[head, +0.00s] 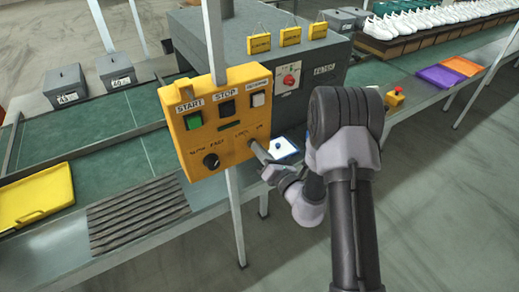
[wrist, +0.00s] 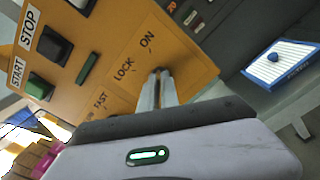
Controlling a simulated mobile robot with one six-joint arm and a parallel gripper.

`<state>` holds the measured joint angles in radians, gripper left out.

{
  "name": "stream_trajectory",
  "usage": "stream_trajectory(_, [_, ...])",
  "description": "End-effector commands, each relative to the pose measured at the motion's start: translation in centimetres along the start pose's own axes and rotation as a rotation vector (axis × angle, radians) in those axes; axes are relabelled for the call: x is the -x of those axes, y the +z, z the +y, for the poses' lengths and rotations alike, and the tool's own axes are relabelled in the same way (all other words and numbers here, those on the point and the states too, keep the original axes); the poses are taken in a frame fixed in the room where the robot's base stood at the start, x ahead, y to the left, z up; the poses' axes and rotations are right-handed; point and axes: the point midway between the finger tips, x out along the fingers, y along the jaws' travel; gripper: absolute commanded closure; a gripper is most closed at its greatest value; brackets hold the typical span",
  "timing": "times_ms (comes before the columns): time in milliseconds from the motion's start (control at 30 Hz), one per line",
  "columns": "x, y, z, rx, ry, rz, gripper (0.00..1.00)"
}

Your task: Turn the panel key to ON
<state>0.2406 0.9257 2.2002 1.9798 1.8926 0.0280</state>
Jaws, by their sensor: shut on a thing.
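The yellow control panel (head: 228,136) stands on a post in the middle of the head view, and fills the upper left of the wrist view (wrist: 112,52). It carries the labels LOCK and ON at its lower right. My gripper (head: 256,148) reaches to that corner from the right. In the wrist view my fingertips (wrist: 160,73) are closed together at the panel face, just below the LOCK and ON words. They are shut on the panel key, which the fingers hide almost wholly. Which way the key points cannot be made out.
A grey machine (head: 325,75) stands behind. A blue-edged white tray (head: 284,147) lies on the line behind my gripper.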

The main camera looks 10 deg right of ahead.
Motion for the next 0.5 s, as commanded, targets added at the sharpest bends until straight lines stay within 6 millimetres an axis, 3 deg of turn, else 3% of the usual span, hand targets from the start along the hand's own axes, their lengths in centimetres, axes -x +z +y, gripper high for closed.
stream_trajectory(233, [0.03,-0.08,-0.03,-0.001,-0.001,0.001,1.00])
stream_trajectory(333, [0.03,-0.07,-0.02,-0.001,-0.001,0.001,0.75])
stream_trajectory(500, [0.02,-0.04,-0.02,0.000,-0.001,0.001,0.73])
